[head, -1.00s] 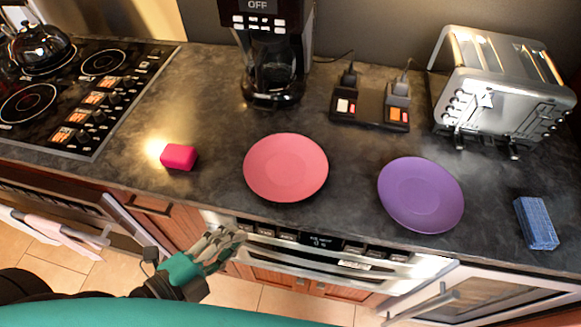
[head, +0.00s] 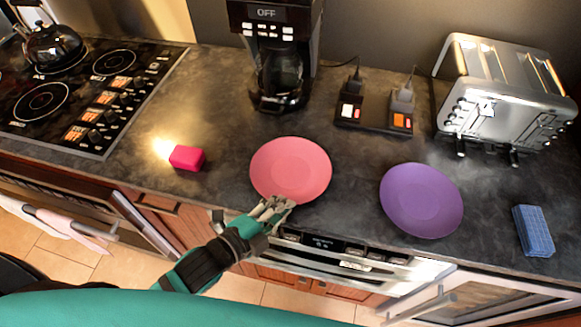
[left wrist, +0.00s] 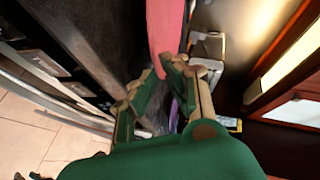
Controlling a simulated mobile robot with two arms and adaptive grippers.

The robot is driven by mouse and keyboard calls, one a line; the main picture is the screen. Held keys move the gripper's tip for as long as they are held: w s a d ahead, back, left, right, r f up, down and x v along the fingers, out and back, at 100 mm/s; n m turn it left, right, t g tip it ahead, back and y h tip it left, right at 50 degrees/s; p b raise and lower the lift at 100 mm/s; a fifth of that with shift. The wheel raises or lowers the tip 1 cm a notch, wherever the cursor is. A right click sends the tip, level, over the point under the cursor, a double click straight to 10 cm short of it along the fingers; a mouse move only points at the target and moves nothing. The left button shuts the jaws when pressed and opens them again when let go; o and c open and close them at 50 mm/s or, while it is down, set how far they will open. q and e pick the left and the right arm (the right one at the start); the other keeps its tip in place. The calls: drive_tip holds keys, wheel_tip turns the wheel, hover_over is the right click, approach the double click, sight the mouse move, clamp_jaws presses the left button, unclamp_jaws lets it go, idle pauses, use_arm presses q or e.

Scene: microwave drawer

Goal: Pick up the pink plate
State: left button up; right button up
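The pink plate (head: 290,168) lies flat on the dark counter, left of the purple plate. My left gripper (head: 277,204) is at its near rim, over the counter's front edge, and its fingertips overlap the rim in the head view. In the left wrist view the pink plate (left wrist: 166,28) shows nearly edge-on just beyond the fingertips. The two fingers (left wrist: 160,72) stand apart there, with the plate's edge near the gap between them. I cannot tell whether they touch it. My right gripper is not in view.
The purple plate (head: 421,200) lies to the right, and a blue sponge (head: 534,231) farther right. A pink block (head: 187,157) sits left of the plate. A coffee maker (head: 277,65), a toaster (head: 507,95) and a power strip (head: 374,115) stand behind. A stove (head: 80,90) is at left.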

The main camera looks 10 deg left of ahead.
use_arm(q)
drive_tip(key=shift+x, duration=1.55)
drive_tip(key=shift+a, duration=0.1)
clamp_jaws()
drive_tip(key=shift+r, duration=0.15)
